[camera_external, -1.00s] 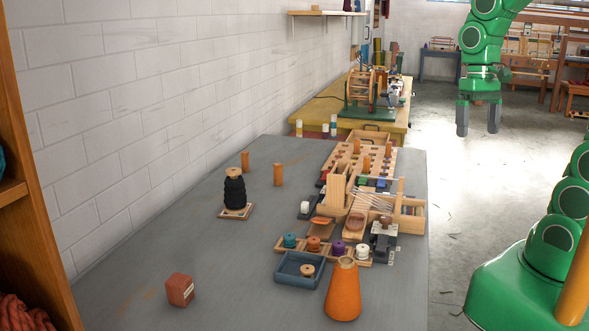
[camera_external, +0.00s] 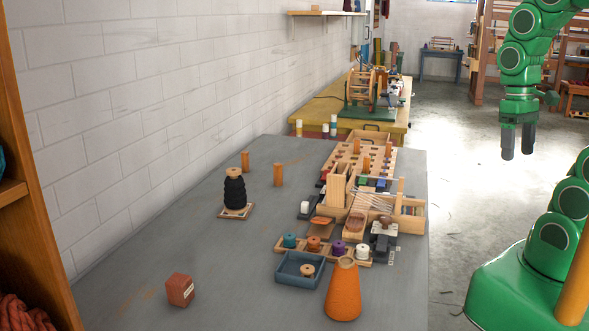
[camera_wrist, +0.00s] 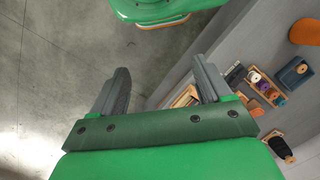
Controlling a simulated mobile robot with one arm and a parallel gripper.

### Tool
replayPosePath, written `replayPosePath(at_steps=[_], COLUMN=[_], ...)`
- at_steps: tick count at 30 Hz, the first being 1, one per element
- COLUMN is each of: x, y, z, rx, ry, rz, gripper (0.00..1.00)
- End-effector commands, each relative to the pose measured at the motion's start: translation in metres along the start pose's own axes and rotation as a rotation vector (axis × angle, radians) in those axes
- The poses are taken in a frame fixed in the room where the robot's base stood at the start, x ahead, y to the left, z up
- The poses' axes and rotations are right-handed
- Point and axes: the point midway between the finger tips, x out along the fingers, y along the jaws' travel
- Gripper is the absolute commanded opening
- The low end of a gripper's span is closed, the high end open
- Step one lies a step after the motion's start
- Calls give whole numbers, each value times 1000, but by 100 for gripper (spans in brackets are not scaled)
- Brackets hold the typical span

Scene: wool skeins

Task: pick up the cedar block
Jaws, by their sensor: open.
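My gripper (camera_external: 518,150) is open and empty, up over the floor to the right of the table, far from the block. The block does not show in the wrist view.
The grey table (camera_external: 120,275) is clear around the block. An orange cone (camera_external: 342,292), a blue tray (camera_external: 300,282) and a rack of small spools stand to its right. A black yarn cone (camera_external: 235,193) and two wooden pegs stand behind it. A wall borders the left.

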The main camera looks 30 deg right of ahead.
Motion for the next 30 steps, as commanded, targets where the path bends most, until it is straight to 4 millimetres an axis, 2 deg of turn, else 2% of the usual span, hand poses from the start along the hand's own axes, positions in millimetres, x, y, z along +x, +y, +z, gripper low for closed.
replayPosePath(at_steps=[5,8,20,30], x=[-2,-7,-27,-34], y=[-5,-14,-76,-139], z=[-7,-19,-91,-150], rx=[5,15,86,148], ry=[-5,-11,-61,-122], rz=[-11,-29,-143,-235], gripper=[78,78,78,78])
